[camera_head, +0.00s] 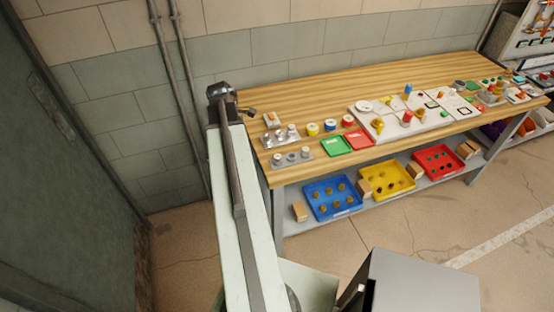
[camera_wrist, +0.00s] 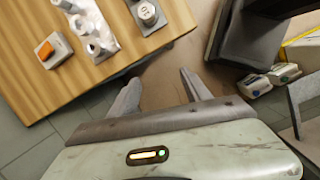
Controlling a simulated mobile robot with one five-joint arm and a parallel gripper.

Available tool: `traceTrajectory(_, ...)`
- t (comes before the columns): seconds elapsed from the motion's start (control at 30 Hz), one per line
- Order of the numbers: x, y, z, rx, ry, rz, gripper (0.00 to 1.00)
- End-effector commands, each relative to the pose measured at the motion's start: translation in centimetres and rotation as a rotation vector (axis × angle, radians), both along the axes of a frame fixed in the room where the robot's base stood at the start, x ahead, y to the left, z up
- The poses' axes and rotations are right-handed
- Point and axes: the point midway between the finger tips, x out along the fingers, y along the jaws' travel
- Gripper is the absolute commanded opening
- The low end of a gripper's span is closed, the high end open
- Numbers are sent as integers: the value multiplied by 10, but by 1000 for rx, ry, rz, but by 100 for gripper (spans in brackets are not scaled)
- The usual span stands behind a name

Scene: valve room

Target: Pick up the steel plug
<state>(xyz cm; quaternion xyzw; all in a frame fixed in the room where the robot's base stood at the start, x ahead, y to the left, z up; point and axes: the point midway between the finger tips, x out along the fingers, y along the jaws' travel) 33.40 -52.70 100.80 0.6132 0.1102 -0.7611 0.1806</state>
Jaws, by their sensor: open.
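Several small grey metal pieces stand on two metal racks at the left end of the wooden bench, a back rack (camera_head: 281,136) and a front rack (camera_head: 291,158). I cannot tell for sure which piece is the steel plug. In the head view the fingers are hard to make out.
An orange-topped grey block (camera_wrist: 52,50) sits beside the rack. Green (camera_head: 335,145) and red (camera_head: 360,139) mats, coloured rolls and a white board (camera_head: 390,128) lie farther right. Blue (camera_head: 347,211), yellow and red trays fill the lower shelf. A wall and pipes (camera_head: 188,90) are close left.

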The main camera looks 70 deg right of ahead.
Motion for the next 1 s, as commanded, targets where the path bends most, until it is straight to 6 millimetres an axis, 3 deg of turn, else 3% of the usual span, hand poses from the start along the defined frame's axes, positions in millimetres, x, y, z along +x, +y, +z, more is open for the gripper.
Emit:
traceTrajectory(0.03,-30,-21,3,6,19,9,56)
traceTrajectory(0.1,-61,-38,4,17,41,35,56)
traceTrajectory(0.23,-89,-52,6,28,61,63,56)
traceTrajectory(0.37,-92,-52,3,30,65,69,56)
traceTrajectory(0.6,-97,-54,-24,29,64,67,56)
traceTrajectory(0.77,-98,-55,-24,30,63,68,56)
traceTrajectory(1.0,-104,-55,-63,29,63,66,56)
